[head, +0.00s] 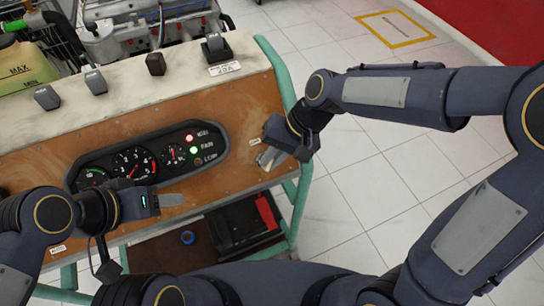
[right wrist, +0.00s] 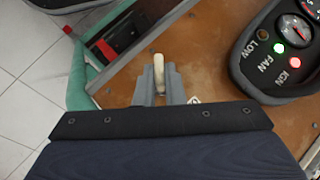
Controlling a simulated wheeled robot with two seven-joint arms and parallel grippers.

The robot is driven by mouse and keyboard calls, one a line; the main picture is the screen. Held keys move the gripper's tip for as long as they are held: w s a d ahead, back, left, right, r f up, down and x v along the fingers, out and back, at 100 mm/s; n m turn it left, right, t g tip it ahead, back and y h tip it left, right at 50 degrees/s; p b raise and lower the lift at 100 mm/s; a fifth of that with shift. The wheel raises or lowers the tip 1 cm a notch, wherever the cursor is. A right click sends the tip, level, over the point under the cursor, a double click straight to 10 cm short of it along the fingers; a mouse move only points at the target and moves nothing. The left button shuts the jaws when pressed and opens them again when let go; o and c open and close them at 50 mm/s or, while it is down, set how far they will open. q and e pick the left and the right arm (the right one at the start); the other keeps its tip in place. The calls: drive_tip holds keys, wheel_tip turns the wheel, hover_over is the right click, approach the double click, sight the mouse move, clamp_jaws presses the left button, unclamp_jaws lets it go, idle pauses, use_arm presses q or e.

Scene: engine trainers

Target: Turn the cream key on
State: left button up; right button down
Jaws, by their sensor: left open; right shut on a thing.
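The cream key (right wrist: 158,72) shows in the right wrist view, upright between the fingers of my right gripper (right wrist: 159,80), at the right end of the wooden panel. In the head view my right gripper (head: 270,158) is at that end of the panel and hides the key. It is shut on the key. My left gripper (head: 172,200) is open in front of the gauge cluster, near the panel's lower edge, and holds nothing. The gauge cluster (head: 150,158) has a red IGN light (head: 189,137) and a green FAN light (head: 193,150) lit; the LOW light looks dim.
The trainer's green frame (head: 282,75) edges the panel on the right. A lever switch (head: 215,46) and several dark knobs stand on the cream top. A dark bin (head: 232,228) with a red item sits below the panel. The tiled floor to the right is clear.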

drive_tip(key=c, duration=1.5)
unclamp_jaws()
drive_tip(key=v, duration=0.7)
drive_tip(key=shift+d+r, duration=0.15)
drive_tip(key=shift+r, duration=0.25)
drive_tip(key=s+d+t, duration=0.2)
drive_tip(key=s+d, duration=0.2)
drive_tip(key=d, duration=0.1)
drive_tip(key=s+d+t+h, duration=0.1)
drive_tip(key=s+d+t, duration=0.1)
drive_tip(key=s+d, duration=0.3)
drive_tip(key=s+d+t+h, duration=0.1)
drive_tip(key=s+d+t, duration=0.1)
drive_tip(key=s+d, duration=0.2)
drive_tip(key=shift+s+d+f+m+t+p, duration=0.15)
drive_tip(key=shift+d+f+m+t+p, duration=0.05)
drive_tip(key=shift+d, duration=0.4)
drive_tip(key=shift+s+d+f+m+t+p, duration=0.2)
drive_tip(key=shift+d, duration=0.4)
